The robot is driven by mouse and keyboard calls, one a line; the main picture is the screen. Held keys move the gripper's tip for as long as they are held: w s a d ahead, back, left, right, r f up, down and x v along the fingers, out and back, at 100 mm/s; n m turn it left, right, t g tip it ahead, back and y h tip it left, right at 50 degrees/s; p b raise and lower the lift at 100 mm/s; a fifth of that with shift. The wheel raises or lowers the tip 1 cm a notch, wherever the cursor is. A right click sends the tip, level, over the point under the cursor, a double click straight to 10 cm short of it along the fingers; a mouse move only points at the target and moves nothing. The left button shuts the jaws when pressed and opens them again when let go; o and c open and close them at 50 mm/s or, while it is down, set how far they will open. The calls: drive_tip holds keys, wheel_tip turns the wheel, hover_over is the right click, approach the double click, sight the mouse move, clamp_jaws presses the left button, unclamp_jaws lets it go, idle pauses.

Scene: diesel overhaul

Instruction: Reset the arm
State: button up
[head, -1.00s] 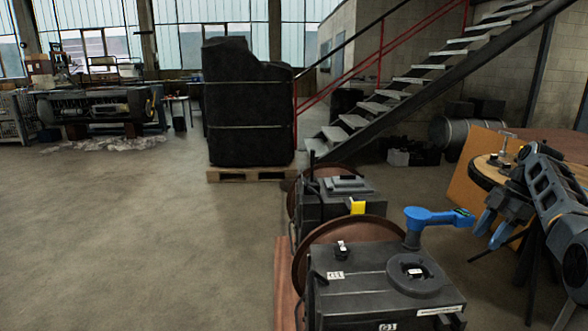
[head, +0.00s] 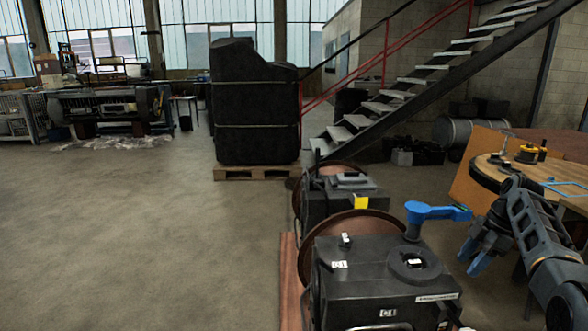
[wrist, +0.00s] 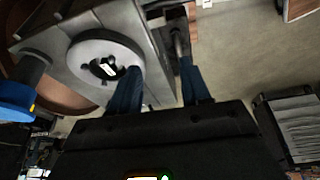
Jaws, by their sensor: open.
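My gripper (head: 471,258) is at the right in the head view, with blue fingers pointing down and my grey arm behind it. The fingers stand apart and nothing shows between them. In the wrist view my gripper (wrist: 163,85) also shows its two blue fingers spread, over the edge of a grey box-shaped unit and the floor.
A round wooden table (head: 487,174) with small yellow-and-black items (head: 527,153) stands behind my arm. A second dark unit (head: 345,192) with a yellow block is further back. A black wrapped load (head: 253,110) stands on a pallet. The floor at left is clear.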

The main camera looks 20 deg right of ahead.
drive_tip(key=s+a+f+m+t+h+p, duration=0.1)
drive_tip(key=a+f+m+t+h+p, duration=0.2)
drive_tip(key=a+f, duration=1.35)
drive_tip(key=s+a+f+m+t+h+p, duration=0.1)
drive_tip(key=s+a+f+m, duration=0.1)
drive_tip(key=s+a, duration=0.5)
drive_tip(key=s+a+f+m+t+h, duration=0.1)
drive_tip(key=s+a+f+m, duration=0.1)
drive_tip(key=s+a, duration=0.45)
drive_tip(key=s+a+r+m+t+p, duration=0.2)
drive_tip(key=s+a+r+m+t, duration=0.1)
drive_tip(key=s+a+r, duration=0.9)
drive_tip(key=s+a+r+t, duration=0.1)
drive_tip(key=s+r, duration=0.2)
drive_tip(key=r, duration=0.4)
drive_tip(key=s+a+r+m+t+y+p, duration=0.1)
drive_tip(key=s+r, duration=0.3)
drive_tip(key=r, duration=0.4)
drive_tip(key=s+a+r+m+t, duration=0.1)
drive_tip(key=s+r+t, duration=0.1)
drive_tip(key=s+r, duration=0.2)
wheel_tip(320, 180, up, 3)
drive_tip(key=shift+a+r+t+y+p, duration=0.2)
drive_tip(key=shift+a+t+y+p, duration=0.1)
drive_tip(key=shift+t, duration=0.1)
